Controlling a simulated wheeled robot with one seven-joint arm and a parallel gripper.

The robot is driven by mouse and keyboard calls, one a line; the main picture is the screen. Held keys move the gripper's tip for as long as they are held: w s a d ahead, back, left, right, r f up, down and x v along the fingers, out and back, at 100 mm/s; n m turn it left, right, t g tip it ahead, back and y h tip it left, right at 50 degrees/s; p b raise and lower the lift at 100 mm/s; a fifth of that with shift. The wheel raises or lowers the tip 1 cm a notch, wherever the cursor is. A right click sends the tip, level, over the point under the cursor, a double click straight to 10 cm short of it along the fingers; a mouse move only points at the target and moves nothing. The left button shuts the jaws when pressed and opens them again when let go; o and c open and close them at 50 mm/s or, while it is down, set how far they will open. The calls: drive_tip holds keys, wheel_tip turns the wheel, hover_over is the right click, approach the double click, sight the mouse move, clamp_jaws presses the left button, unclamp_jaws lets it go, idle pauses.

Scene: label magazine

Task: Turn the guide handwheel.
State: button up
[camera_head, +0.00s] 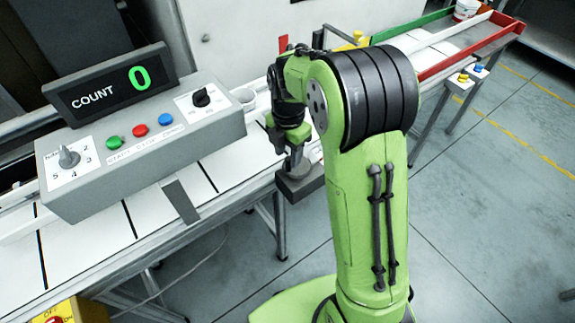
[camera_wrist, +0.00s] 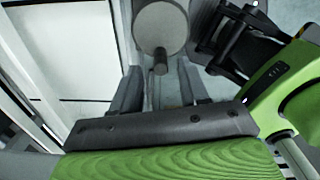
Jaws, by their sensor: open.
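In the wrist view a round grey disc (camera_wrist: 161,24), which looks like the guide handwheel, is at the top middle with a thin rod below it. My gripper (camera_wrist: 159,72) is open, with one dark finger on each side of the rod. The disc lies beyond the fingertips, and I cannot tell whether anything touches. In the head view my gripper (camera_head: 299,182) is beside the front edge of the white conveyor.
A grey control box (camera_head: 140,150) with buttons and knobs stands on the conveyor (camera_head: 85,255) at the left. A count display (camera_head: 107,86) on it reads 0. Red and green rails (camera_head: 470,50) are at the back right. The floor (camera_head: 480,200) at right is clear.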

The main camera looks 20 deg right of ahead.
sight(288, 158)
wheel_tip(288, 158, down, 4)
drive_tip(key=shift+f+b, duration=0.1)
drive_tip(key=shift+b, duration=0.35)
clamp_jaws()
